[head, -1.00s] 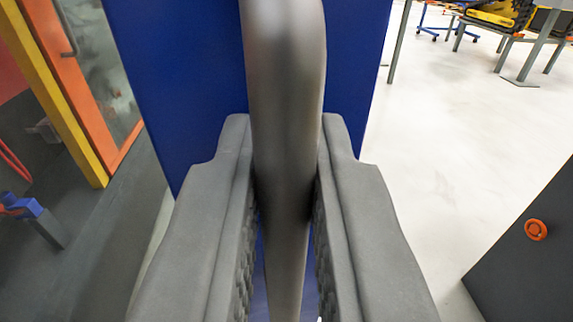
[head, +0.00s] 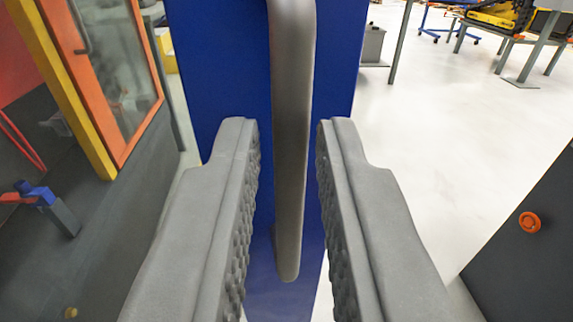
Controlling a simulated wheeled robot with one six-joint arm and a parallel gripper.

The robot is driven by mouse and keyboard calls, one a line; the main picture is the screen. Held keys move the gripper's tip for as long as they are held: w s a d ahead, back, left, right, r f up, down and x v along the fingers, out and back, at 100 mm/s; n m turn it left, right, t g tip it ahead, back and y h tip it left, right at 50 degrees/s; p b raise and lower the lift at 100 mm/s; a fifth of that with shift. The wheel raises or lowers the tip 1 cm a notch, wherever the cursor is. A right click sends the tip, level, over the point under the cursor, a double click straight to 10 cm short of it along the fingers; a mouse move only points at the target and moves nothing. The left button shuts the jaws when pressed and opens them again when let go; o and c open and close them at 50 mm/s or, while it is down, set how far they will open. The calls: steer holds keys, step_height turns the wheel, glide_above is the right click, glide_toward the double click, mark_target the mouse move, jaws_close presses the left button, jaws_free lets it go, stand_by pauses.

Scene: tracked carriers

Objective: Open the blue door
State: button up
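The blue door (head: 225,75) stands upright in the middle of the head view, seen at a steep angle. Light floor shows past its right edge, and dark floor past its left. A grey vertical bar handle (head: 291,140) is mounted on it. My gripper (head: 288,140) is open, with one finger on each side of the handle. A gap shows between the handle and each finger, so it is not gripped. The handle's lower end is visible between the fingers; its top runs out of the frame.
An orange-framed glass door (head: 130,130) with a yellow post (head: 65,90) stands at left. A dark panel with an orange knob (head: 530,222) is at right. Tables with a yellow tracked machine (head: 497,14) stand at the back right. The pale floor (head: 440,140) between is clear.

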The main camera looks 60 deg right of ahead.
steer(key=v, duration=1.3)
steer(key=shift+s+a, duration=0.2)
steer(key=shift+a, duration=0.15)
steer(key=s+a+r+n+t+y, duration=0.1)
steer(key=a+r+n+t+y, duration=0.3)
steer(key=a+r, duration=0.5)
steer(key=s+a+r+n+t+y, duration=0.2)
steer(key=a+r+n+t+y, duration=0.3)
steer(key=a, duration=0.8)
step_height(320, 180, up, 4)
steer(key=y, duration=0.4)
steer(key=shift+s+a+n, duration=0.15)
steer(key=shift+n, duration=0.15)
steer(key=shift+o, duration=0.4)
steer(key=s+a+r+n+y, duration=0.2)
steer(key=s+a, duration=0.2)
steer(key=s, duration=0.3)
steer(key=shift+s+y, duration=0.3)
steer(key=shift+s, duration=0.05)
steer(key=shift+o, duration=1.3)
steer(key=shift+s+r+g, duration=0.15)
steer(key=shift+s+g, duration=0.05)
steer(key=shift+g, duration=0.1)
